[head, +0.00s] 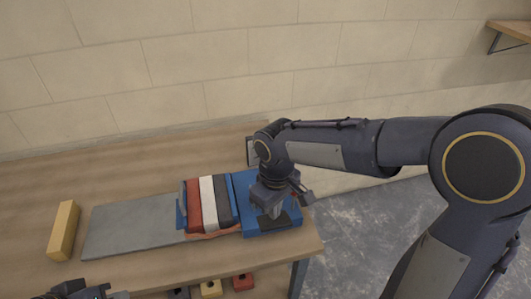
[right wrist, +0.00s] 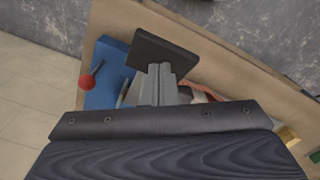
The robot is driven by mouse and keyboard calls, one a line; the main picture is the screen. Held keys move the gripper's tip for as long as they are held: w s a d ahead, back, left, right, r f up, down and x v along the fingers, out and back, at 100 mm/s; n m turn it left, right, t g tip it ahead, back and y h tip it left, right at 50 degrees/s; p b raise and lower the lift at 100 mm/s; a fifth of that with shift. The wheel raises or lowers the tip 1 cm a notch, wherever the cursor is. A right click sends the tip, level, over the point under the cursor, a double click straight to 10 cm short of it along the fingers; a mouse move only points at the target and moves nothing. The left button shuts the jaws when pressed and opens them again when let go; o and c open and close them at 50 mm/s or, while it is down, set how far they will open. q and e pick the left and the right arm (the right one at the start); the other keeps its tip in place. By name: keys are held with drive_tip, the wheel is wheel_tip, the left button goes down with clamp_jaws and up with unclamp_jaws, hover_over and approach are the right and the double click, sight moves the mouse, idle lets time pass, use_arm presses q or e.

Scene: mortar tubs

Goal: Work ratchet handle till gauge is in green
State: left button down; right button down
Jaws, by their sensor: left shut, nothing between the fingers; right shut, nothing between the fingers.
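A blue device (head: 243,188) sits at the right end of the table, and its blue body also shows in the right wrist view (right wrist: 113,62). A dark flat block (right wrist: 163,54) stands by my right fingertips; I cannot tell whether it is the ratchet handle. A red round piece on a thin stem (right wrist: 86,82) is beside the blue body. My right gripper (head: 270,208) is shut and empty, low over the device; contact is unclear. My left gripper (head: 88,292) is shut at the bottom edge, mostly cut off. No gauge face or green zone is readable.
Red, white and dark grey slabs (head: 207,203) stand beside the device, with an orange strap (head: 215,234) in front. A grey plate (head: 130,225) and a yellow bar (head: 63,230) lie left on the table (head: 50,190). Coloured blocks (head: 211,289) show below the front edge.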

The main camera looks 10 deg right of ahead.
sight(274, 223)
drive_tip(key=shift+f+b, duration=4.7)
drive_tip(key=shift+f, duration=1.75)
wheel_tip(274, 223, up, 13)
drive_tip(key=p, duration=1.1)
drive_tip(key=shift+s+r, duration=0.1)
wheel_tip(274, 223, down, 7)
drive_tip(key=b, duration=0.5)
drive_tip(key=shift+r, duration=0.2)
wheel_tip(274, 223, up, 6)
drive_tip(key=p, duration=0.5)
drive_tip(key=shift+r, duration=0.25)
